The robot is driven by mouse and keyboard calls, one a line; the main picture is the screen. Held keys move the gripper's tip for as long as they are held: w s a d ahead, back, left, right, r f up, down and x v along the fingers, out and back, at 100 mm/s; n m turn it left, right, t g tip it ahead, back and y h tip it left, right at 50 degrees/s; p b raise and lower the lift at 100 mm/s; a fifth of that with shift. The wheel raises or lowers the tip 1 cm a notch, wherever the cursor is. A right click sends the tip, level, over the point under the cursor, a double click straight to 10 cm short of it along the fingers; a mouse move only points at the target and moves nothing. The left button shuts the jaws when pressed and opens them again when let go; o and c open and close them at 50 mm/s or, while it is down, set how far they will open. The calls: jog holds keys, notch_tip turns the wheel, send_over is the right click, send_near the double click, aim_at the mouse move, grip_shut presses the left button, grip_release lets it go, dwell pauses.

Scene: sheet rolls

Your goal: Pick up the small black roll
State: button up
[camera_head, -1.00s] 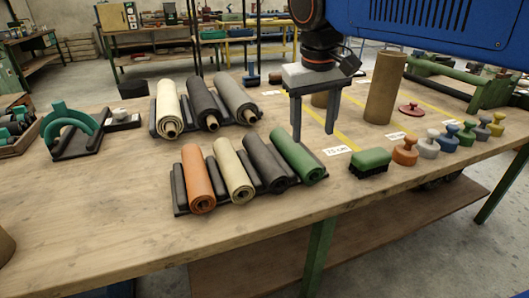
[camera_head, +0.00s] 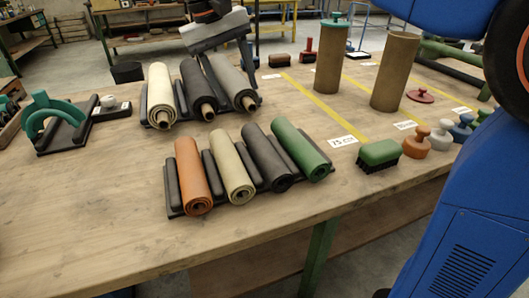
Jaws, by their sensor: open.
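The small black roll (camera_head: 266,157) lies in the front rack, between a small cream roll (camera_head: 232,167) and a small green roll (camera_head: 299,149). Dark divider bars lie beside it. It lies lengthwise, with its near end facing me. My gripper (camera_head: 219,58) is farther back, above the far ends of the back-row rolls, up and to the left of the small black roll. It is open and apart from that roll. Its fingers are hard to make out against the dark rolls behind them.
A small orange roll (camera_head: 193,175) lies left in the front rack. Behind are large cream (camera_head: 160,94), black (camera_head: 197,90) and grey (camera_head: 232,83) rolls. Right stand two brown tubes (camera_head: 396,72), a green-topped brush (camera_head: 379,155) and knobbed weights. The table's front left is clear.

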aim_at(248, 124)
jog(key=x, duration=1.3)
jog(key=shift+a, duration=0.1)
jog(key=shift+c, duration=0.5)
jog(key=shift+r, duration=0.1)
jog(key=c, duration=1.1)
